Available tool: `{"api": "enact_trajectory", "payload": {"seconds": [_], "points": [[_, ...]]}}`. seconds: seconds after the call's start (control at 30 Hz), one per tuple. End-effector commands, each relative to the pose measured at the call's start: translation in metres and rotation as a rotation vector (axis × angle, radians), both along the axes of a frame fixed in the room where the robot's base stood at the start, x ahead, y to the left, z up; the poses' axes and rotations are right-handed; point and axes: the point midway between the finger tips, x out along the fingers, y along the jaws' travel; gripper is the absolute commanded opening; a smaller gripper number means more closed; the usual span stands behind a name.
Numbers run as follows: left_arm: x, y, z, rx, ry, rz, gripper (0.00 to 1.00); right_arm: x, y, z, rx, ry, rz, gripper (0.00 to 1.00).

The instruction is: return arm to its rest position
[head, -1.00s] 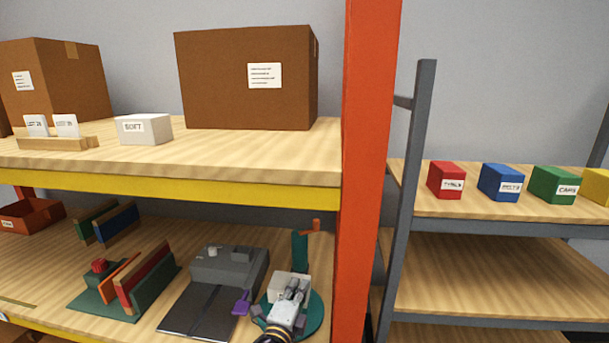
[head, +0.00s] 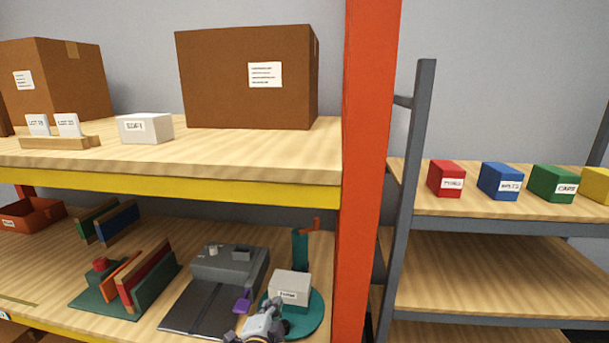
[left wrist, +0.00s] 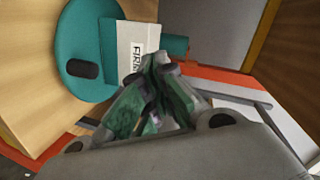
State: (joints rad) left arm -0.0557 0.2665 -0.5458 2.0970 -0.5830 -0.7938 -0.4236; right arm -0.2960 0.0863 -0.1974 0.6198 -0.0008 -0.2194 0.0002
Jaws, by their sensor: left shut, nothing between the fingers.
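My left gripper (head: 275,318) is at the bottom of the head view, in front of the round teal base (head: 312,318) on the lower shelf. It also shows in the left wrist view (left wrist: 155,65), with its fingers together and nothing between them. A white block (head: 289,287) labelled FIRM stands on the teal base, just beyond my fingertips. The block also shows in the left wrist view (left wrist: 125,45), partly hidden by the fingers. A teal post with an orange arm (head: 302,245) stands behind the block. My right gripper is out of view.
The grey plotter (head: 228,264) with a dark bed and purple piece (head: 242,300) is left of my gripper. Slotted panels (head: 145,278) stand further left. The orange upright (head: 368,170) is close on the right. The upper shelf's yellow edge (head: 200,190) is overhead.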

Motion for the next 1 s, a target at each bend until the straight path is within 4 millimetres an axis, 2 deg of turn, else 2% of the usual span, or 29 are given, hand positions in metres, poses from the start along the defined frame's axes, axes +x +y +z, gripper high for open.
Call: {"api": "enact_trajectory", "payload": {"seconds": [0.1,0.27,0.5,0.73,1.0], "points": [[-0.018,0.024,-0.02,-0.11,0.117,0.09,0.0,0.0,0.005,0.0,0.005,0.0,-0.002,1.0],[-0.047,0.054,-0.048,-0.255,0.276,0.216,0.0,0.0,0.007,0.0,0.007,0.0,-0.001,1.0],[-0.103,0.09,-0.085,-0.449,0.509,0.404,0.0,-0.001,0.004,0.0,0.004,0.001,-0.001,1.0],[-0.165,0.115,-0.111,-0.599,0.717,0.577,0.0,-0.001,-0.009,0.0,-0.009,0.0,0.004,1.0],[-0.21,0.127,-0.122,-0.685,0.851,0.693,0.0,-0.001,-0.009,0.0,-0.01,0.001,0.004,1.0]]}}
